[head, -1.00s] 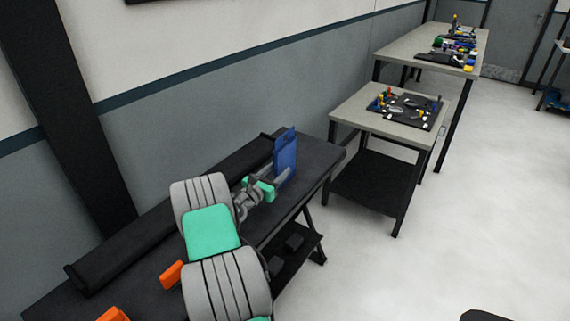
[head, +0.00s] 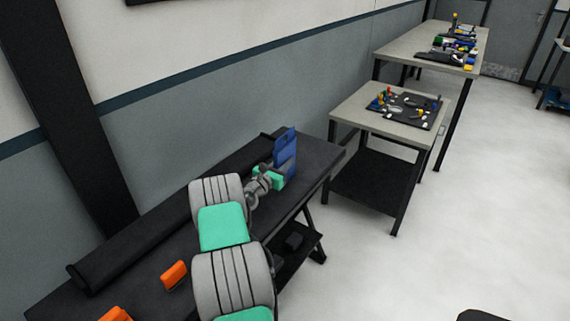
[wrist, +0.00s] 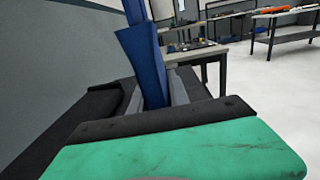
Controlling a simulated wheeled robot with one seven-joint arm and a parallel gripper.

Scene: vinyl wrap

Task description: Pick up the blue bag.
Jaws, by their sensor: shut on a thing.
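The blue bag (head: 287,150) stands upright, thin and flat, at the far end of the black table in the head view. My gripper (head: 279,178) is at its lower part. In the wrist view the bag (wrist: 146,57) narrows downward between the grey fingers, and my gripper (wrist: 160,95) is shut on it. The bag's top is cut off in the wrist view, and its lowest edge is hidden by the gripper body. I cannot tell whether the bag touches the table.
The black table (head: 128,259) carries a long black roll (head: 165,215) along the wall and orange items (head: 174,274) near my arm. Beyond it stands a grey table (head: 350,112) with a black mat of small parts. A longer bench (head: 400,48) is further back.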

